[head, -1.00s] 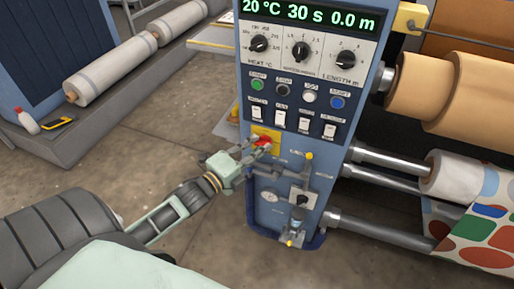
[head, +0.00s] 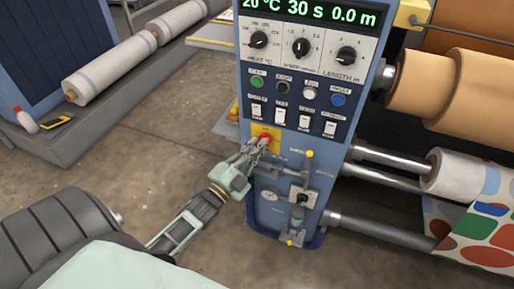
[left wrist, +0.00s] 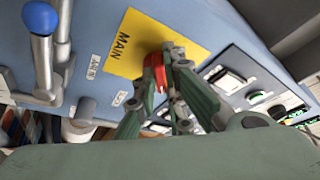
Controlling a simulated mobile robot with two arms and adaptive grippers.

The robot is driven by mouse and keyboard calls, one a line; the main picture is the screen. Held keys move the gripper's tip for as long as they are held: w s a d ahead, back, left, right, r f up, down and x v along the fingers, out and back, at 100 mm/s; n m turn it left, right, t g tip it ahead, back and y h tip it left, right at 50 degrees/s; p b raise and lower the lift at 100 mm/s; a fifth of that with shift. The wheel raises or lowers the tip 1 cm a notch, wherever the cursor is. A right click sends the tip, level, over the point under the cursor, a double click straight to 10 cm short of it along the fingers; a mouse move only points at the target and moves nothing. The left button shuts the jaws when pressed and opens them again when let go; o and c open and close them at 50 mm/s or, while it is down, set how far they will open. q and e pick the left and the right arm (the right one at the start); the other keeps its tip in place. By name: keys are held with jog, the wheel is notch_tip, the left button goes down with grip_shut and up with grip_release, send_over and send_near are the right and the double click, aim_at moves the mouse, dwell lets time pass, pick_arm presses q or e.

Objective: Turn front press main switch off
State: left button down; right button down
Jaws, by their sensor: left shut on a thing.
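The front press main switch (head: 265,139) is a red knob on a yellow plate (head: 275,133), low on the blue press panel. In the left wrist view the red knob (left wrist: 154,73) shows beside the word MAIN on the yellow plate (left wrist: 135,35). My left gripper (head: 260,145) is at the knob, its fingers shut on it; in the left wrist view the fingers (left wrist: 160,65) cover much of the knob. The knob's exact angle is hard to read. My right gripper is not in view.
Above the switch are white rockers (head: 280,116), coloured buttons (head: 257,82) and dials (head: 301,47). The display (head: 305,11) is lit. Open floor lies left.

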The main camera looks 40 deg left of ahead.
pick_arm(q)
jog(key=n+y, duration=0.1)
jog(key=n, duration=0.2)
jog(key=shift+d+f+n+t+y, duration=0.15)
jog(key=shift+n+t+y, duration=0.25)
jog(key=n+y, duration=0.2)
jog(key=n, duration=0.3)
jog(key=shift+d, duration=0.15)
jog(key=n+y, duration=0.1)
jog(key=n, duration=0.2)
jog(key=shift+w+d+y, duration=0.1)
jog(key=shift+y, duration=0.3)
jog(key=shift+n+y, duration=0.6)
jog(key=shift+n, duration=0.6)
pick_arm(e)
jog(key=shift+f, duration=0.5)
pick_arm(q)
jog(key=shift+n, duration=0.3)
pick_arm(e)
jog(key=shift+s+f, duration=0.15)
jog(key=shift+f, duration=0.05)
pick_arm(q)
jog(key=c, duration=1.8)
grip_release()
jog(key=shift+c, duration=0.2)
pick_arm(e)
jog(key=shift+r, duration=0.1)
